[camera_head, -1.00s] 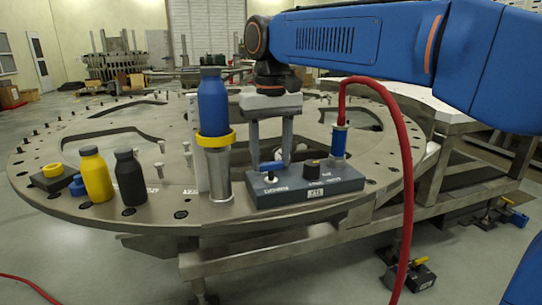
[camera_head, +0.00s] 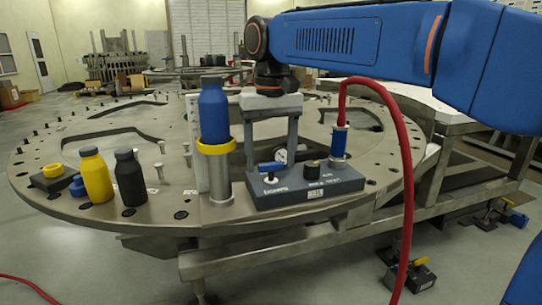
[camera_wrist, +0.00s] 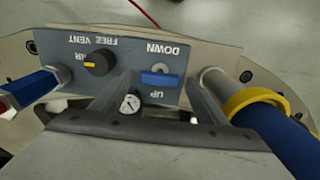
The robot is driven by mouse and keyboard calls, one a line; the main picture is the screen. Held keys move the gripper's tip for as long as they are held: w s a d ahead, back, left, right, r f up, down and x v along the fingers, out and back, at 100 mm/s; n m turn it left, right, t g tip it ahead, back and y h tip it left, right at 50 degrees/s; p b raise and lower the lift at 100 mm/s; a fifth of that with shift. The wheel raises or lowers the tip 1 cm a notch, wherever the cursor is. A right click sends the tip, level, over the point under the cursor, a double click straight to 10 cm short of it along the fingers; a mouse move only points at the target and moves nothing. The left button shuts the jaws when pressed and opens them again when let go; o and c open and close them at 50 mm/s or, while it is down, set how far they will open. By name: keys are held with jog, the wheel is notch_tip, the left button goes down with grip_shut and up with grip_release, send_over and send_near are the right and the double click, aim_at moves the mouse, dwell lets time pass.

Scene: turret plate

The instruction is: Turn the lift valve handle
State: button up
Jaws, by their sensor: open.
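The lift valve handle (camera_head: 272,167) is a short blue lever on the left part of a dark grey control box (camera_head: 318,190). In the wrist view, the handle (camera_wrist: 160,80) lies crosswise between the labels DOWN and UP. My gripper (camera_head: 271,155) is open, pointing down over the box. Its two fingers (camera_wrist: 160,92) stand on either side of the handle, with gaps visible in the wrist view. I cannot tell exactly how low the fingertips reach. A small round gauge (camera_wrist: 130,103) is beside the left finger in the wrist view.
A blue bottle (camera_head: 213,112) in a yellow ring holder stands close left of the box. A black knob (camera_head: 312,166) and a blue fitting (camera_head: 339,143) with a red hose (camera_head: 405,170) are to the right. Yellow (camera_head: 96,178) and black (camera_head: 129,178) bottles stand farther left on the plate.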

aim_at(272, 163)
notch_tip(272, 163, up, 17)
jog(key=shift+r, duration=0.2)
dwell(0.5)
jog(key=shift+d, duration=0.1)
jog(key=s+d+f+m+t, duration=0.1)
jog(key=s+d+f, duration=0.3)
jog(key=d+f, duration=0.35)
jog(key=s+d+f+m+t, duration=0.1)
jog(key=s+d+f, duration=0.2)
jog(key=d+f, duration=0.5)
jog(key=s+d+f+t, duration=0.1)
jog(key=s+d+f, duration=0.3)
jog(key=f, duration=0.4)
jog(key=s+d+f+t, duration=0.1)
jog(key=s+d+f, duration=0.2)
jog(key=s+f, duration=0.2)
jog(key=s+d+f+m, duration=0.1)
jog(key=s+d+f, duration=0.3)
jog(key=f, duration=0.7)
jog(key=shift+s+d+f+t, duration=0.15)
jog(key=shift+s+d+t, duration=0.2)
jog(key=shift+s, duration=0.2)
